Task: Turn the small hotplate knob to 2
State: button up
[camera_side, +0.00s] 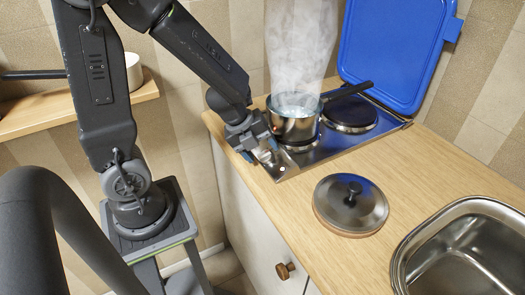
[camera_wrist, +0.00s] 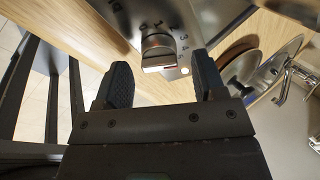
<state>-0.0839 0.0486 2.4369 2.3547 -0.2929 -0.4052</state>
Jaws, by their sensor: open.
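The hotplate knob (camera_wrist: 158,52) is a metal knob with a flat raised grip. It sits on the steel hob panel (camera_wrist: 110,12), with dial numerals around it; its exact setting I cannot read. My gripper (camera_wrist: 163,75) is open, with one dark finger on each side of the knob's near end, and nothing is gripped. In the side view my gripper (camera_side: 256,144) is at the hob's front left corner and mostly hides the knob area. Whether the fingers touch the knob I cannot tell.
A steaming pot (camera_side: 292,127) stands on a hotplate close beside my gripper. A bare black hotplate (camera_side: 350,112) lies behind it. The blue hob lid (camera_side: 398,50) stands raised. A pot lid (camera_side: 350,205) lies on the wooden counter (camera_side: 300,215), near the sink (camera_side: 405,258).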

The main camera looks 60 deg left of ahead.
jog(key=shift+w+d+f, duration=0.1)
jog(key=shift+w+f, duration=0.15)
jog(key=shift+f, duration=0.3)
jog(key=c, duration=0.9)
